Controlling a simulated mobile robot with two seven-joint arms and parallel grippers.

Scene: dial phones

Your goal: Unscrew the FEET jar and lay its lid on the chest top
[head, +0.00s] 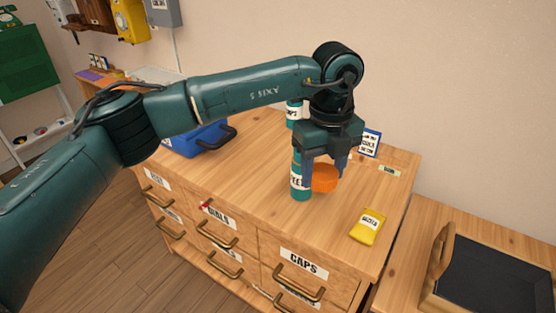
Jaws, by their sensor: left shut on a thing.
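The FEET jar (297,184) is a teal cylinder standing upright on the wooden chest top (250,180); its label is partly covered by my gripper. An orange lid (323,180) is off the jar, just to its right in the picture. My left gripper (325,172) points down with its fingers shut on the lid. I cannot tell whether the lid touches the chest top. The jar's mouth is hidden behind the gripper. My right gripper is not in view.
Another teal jar (293,111) stands farther back. A blue box (198,140) is at the left, a small framed card (370,142) behind, and a yellow packet (368,227) at the front right. A black tray (490,275) lies on the right-hand surface.

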